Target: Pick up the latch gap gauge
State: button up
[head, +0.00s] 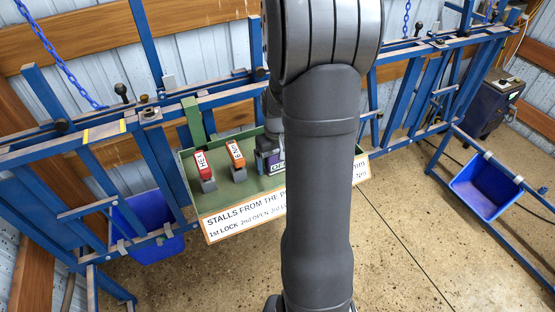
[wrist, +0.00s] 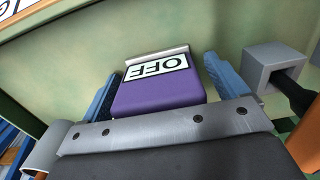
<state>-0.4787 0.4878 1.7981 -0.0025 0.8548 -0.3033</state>
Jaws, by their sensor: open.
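I cannot pick out a thing clearly marked as the latch gap gauge. A purple block (wrist: 157,98) with a white label reading OFF and a grey edge lies between the two blue fingers of my gripper (wrist: 162,86) in the wrist view. The fingers stand apart, one on each side of the block; I cannot tell whether they touch it. In the head view my gripper (head: 269,155) is over the right half of the green tray (head: 250,188), partly hidden by my arm.
A red labelled piece (head: 202,165) and an orange one (head: 236,154) stand in grey holders in the tray. A grey hollow holder (wrist: 262,72) is close beside the right finger. Blue frame rails surround the tray. Blue bins hang left (head: 140,226) and right (head: 487,187).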

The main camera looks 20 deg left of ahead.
jog(key=c, duration=1.2)
jog(key=shift+r, duration=0.1)
